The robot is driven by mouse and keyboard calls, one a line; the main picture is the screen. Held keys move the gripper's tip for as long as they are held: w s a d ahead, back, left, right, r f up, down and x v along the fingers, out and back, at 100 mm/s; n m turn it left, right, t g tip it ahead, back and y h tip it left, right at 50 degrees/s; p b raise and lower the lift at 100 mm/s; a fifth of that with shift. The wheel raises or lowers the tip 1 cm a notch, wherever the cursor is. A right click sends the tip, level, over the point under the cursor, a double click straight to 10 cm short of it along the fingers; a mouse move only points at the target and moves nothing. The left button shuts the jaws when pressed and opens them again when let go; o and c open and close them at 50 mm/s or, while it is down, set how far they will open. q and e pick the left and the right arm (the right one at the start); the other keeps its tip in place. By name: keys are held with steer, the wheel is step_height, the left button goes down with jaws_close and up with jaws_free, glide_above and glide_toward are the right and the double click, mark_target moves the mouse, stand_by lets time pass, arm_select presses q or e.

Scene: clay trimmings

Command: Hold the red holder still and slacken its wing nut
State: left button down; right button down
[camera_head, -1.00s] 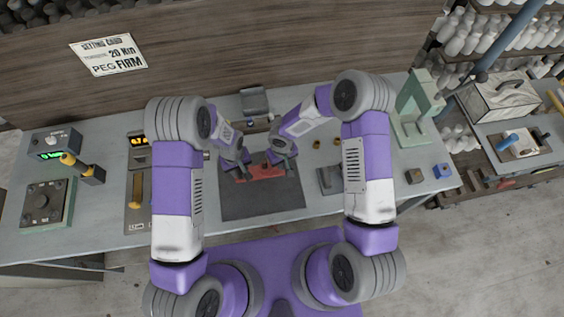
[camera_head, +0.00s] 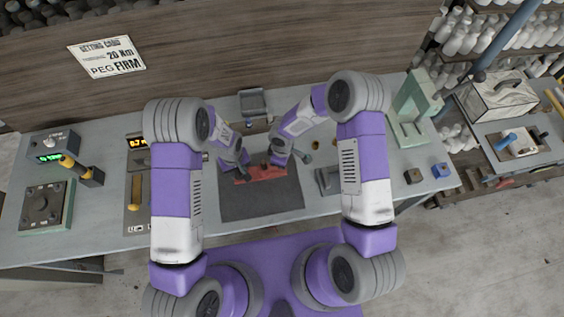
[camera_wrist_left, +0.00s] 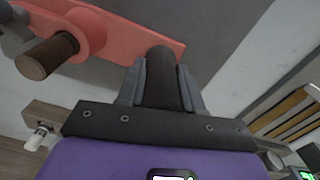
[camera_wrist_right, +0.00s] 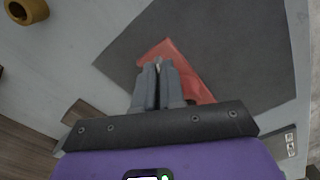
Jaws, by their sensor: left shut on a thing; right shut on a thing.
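The red holder (camera_head: 262,174) lies on the dark mat (camera_head: 262,203) in the middle of the bench. In the left wrist view, my left gripper (camera_wrist_left: 160,78) is shut on a dark round grip at one end of the holder (camera_wrist_left: 115,35). A brown cylinder (camera_wrist_left: 48,56) stands out from the holder farther along. In the right wrist view, my right gripper (camera_wrist_right: 158,70) has its fingers close together at the holder (camera_wrist_right: 190,75). A small pale bit shows between its tips. The wing nut is mostly hidden by those fingers.
A grey tray (camera_head: 254,103) stands behind the mat. A green stand (camera_head: 408,115) and small brown and blue blocks (camera_head: 441,170) are at right. A meter box (camera_head: 55,146) and a green-edged plate (camera_head: 44,207) are at left. The mat's front is clear.

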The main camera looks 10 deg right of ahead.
steer(key=n, duration=0.6)
steer(key=shift+w+d, duration=0.1)
steer(key=shift+w, duration=0.15)
steer(key=n, duration=0.6)
steer(key=shift+w+n, duration=0.25)
steer(key=shift+n, duration=0.05)
steer(key=c, duration=1.2)
jaws_free()
step_height(320, 180, up, 12)
steer(key=shift+r, duration=0.1)
